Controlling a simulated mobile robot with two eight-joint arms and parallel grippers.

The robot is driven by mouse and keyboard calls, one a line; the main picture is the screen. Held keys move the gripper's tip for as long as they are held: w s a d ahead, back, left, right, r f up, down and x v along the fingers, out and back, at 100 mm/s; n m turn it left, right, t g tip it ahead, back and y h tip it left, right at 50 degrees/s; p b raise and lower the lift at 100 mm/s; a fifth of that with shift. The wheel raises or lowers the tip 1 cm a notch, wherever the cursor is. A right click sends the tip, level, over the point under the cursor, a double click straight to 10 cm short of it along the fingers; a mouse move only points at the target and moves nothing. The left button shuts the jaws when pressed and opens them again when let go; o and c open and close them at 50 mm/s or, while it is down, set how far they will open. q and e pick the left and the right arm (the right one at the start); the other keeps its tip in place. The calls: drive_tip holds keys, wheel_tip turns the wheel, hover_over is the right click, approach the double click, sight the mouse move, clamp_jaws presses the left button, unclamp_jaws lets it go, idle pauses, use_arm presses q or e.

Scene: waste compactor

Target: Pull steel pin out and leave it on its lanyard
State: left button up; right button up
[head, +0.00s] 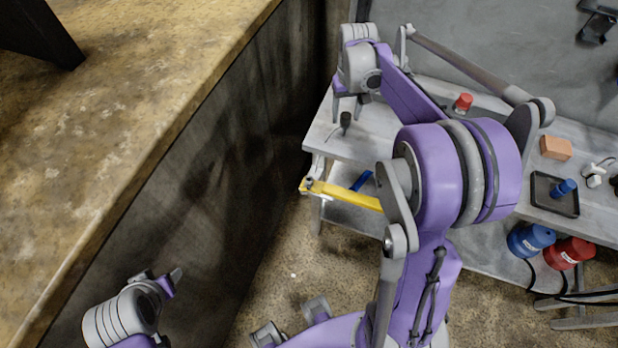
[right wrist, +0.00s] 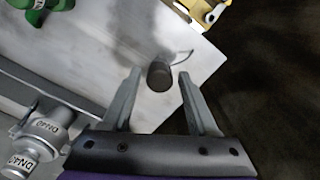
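My right gripper (head: 347,104) points down over the left end of the grey bench. In the right wrist view its two fingers (right wrist: 156,88) are apart, with nothing clamped between them. A dark grey cylindrical knob (right wrist: 159,75) with a thin curved wire lies just beyond the fingertips, roughly between them. The knob also shows in the head view (head: 346,119), just below the gripper. I cannot tell whether it is the steel pin's head. A yellow bar (head: 345,196) with a light fitting sits at the bench's front left; its end shows in the wrist view (right wrist: 196,9). My left gripper (head: 160,279) is low at the left.
The bench (head: 375,133) carries a red knob (head: 463,102), an orange block (head: 555,147) and a black tray (head: 551,205). Blue (head: 529,240) and red (head: 568,253) canisters stand below. My right arm hides the bench's middle.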

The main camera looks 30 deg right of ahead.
drive_tip(key=shift+o, duration=0.6)
wheel_tip(320, 180, up, 11)
drive_tip(key=shift+p, duration=0.3)
drive_tip(key=shift+s+f, duration=0.1)
drive_tip(key=shift+f, duration=0.05)
